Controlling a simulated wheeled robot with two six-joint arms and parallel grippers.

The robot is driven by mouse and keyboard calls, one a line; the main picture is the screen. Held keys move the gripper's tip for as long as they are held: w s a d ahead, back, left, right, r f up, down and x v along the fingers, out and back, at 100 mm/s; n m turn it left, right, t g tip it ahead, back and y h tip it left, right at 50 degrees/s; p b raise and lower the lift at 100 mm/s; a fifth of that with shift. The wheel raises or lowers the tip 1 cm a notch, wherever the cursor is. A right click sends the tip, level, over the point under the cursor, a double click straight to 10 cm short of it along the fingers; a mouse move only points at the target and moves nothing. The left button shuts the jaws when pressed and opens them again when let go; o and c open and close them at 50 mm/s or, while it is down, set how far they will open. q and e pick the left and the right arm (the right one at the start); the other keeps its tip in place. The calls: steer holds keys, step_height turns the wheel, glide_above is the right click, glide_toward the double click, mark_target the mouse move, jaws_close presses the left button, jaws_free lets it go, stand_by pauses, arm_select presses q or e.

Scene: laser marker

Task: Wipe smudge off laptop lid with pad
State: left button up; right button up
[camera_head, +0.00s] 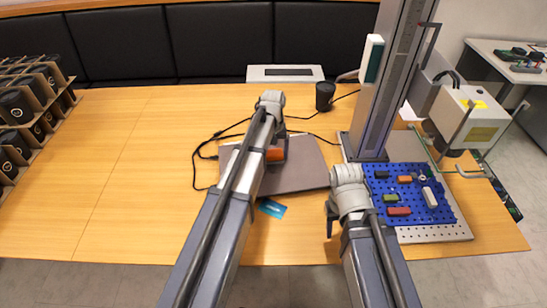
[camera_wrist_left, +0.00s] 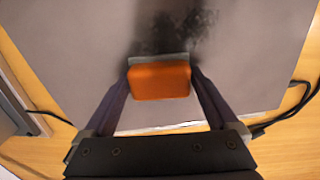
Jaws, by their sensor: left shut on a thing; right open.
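The closed grey laptop (camera_head: 305,165) lies flat on the wooden table. In the left wrist view its lid (camera_wrist_left: 80,50) fills most of the picture, with a dark, blotchy smudge (camera_wrist_left: 178,28) just beyond the pad. My left gripper (camera_wrist_left: 160,82) is shut on the orange pad (camera_wrist_left: 158,82), which has a grey edge on its far side. The pad is over the lid at the smudge's near edge; I cannot tell whether it touches. In the head view the orange pad (camera_head: 275,154) shows beside my left arm. My right gripper (camera_head: 331,222) is open and empty, right of the laptop's near corner.
A blue pegboard (camera_head: 378,184) with small blocks stands right of my right arm, by the laser marker's column (camera_head: 385,100). A blue card (camera_head: 272,208) lies before the laptop. Black cable (camera_head: 194,170) loops at left. A black cup (camera_head: 324,95) stands behind.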

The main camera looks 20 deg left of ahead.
mark_target(268, 182)
arm_select(q)
steer(key=shift+w+a, duration=0.1)
steer(key=shift+w, duration=0.15)
steer(key=shift+s, duration=0.1)
steer(key=shift+s+a+f, duration=0.1)
steer(key=shift+s+a, duration=0.2)
steer(key=shift+a, duration=0.55)
arm_select(e)
steer(key=shift+f, duration=0.1)
arm_select(q)
steer(key=shift+s+d, duration=0.25)
steer(key=shift+s, duration=0.65)
steer(key=shift+s+d, duration=0.25)
steer(key=shift+s, duration=0.6)
steer(key=shift+s+d+f, duration=0.1)
steer(key=shift+s+d, duration=0.2)
steer(key=shift+s, duration=0.6)
steer(key=shift+s+d, duration=0.25)
steer(key=shift+s, duration=0.6)
arm_select(e)
steer(key=shift+f, duration=0.1)
arm_select(q)
steer(key=shift+s+d, duration=0.25)
steer(key=shift+s, duration=0.55)
steer(key=shift+s+d, duration=0.2)
steer(key=shift+s, duration=0.6)
